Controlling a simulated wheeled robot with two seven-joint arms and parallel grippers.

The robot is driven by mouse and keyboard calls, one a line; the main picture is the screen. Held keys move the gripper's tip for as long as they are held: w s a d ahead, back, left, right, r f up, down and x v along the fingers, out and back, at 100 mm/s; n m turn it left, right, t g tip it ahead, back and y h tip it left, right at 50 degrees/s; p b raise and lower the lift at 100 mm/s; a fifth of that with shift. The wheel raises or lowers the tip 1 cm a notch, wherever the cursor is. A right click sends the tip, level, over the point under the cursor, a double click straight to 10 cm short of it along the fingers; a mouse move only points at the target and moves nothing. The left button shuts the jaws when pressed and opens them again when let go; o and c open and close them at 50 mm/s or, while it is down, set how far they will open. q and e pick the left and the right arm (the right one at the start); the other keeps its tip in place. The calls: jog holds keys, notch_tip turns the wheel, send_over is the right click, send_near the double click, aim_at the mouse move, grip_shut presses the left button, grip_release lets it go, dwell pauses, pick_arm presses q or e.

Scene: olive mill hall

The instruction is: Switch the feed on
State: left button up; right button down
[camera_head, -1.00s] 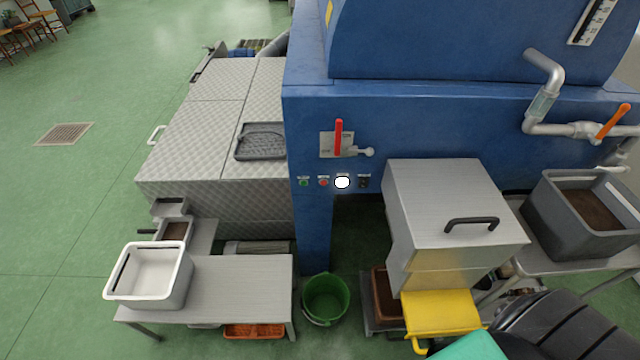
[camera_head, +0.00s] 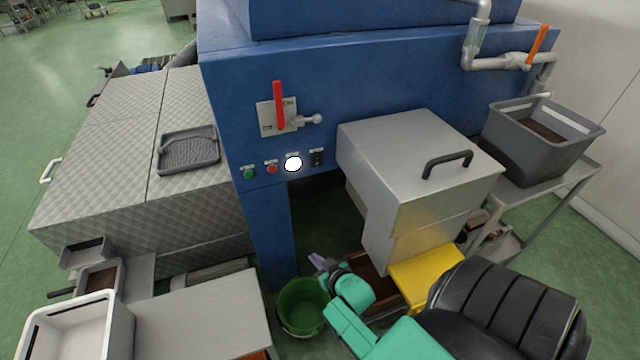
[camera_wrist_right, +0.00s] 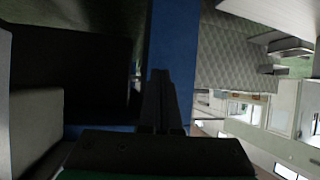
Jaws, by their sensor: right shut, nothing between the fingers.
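The blue machine (camera_head: 380,88) carries a row of controls on its front: a green button (camera_head: 249,174), a red button (camera_head: 272,168), a bright white lit disc (camera_head: 293,164) and a small black switch (camera_head: 317,157). Their labels are too small to read. Above them a red lever (camera_head: 279,105) stands upright on a grey plate. My right gripper (camera_head: 318,262) is low in front of the machine's blue leg, below the controls and apart from them. In the right wrist view its shut, empty fingers (camera_wrist_right: 160,100) show dark against the blue leg. My left gripper is out of view.
A steel box with a black handle (camera_head: 400,160) juts out right of the controls. A green bucket (camera_head: 302,318) stands below my right gripper. A steel table (camera_head: 200,318) with a white bin (camera_head: 75,335) is at the left. A grey crate (camera_head: 548,150) stands at the right.

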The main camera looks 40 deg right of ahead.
aim_at(317, 158)
pick_arm(q)
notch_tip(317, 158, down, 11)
jog(key=b, duration=0.6)
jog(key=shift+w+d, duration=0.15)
pick_arm(e)
jog(key=d+r+m+t+h, duration=0.1)
jog(key=d+r+t+h, duration=0.1)
jog(key=r, duration=0.7)
jog(key=w+d+r+m+t+h, duration=0.1)
jog(key=d+r+t+h, duration=0.1)
jog(key=d+r+t, duration=0.2)
jog(key=d+r, duration=0.3)
jog(key=r, duration=0.2)
jog(key=shift+w+d+r+t+h, duration=0.2)
jog(key=shift+w+t+h, duration=0.1)
jog(key=shift+h, duration=0.1)
jog(key=b+x, duration=0.1)
jog(key=x, duration=1.2)
jog(key=shift+w+d+f, duration=0.1)
jog(key=shift+w+f, duration=0.05)
jog(key=shift+w, duration=0.1)
jog(key=shift+w+d, duration=0.1)
jog(key=shift+w, duration=0.1)
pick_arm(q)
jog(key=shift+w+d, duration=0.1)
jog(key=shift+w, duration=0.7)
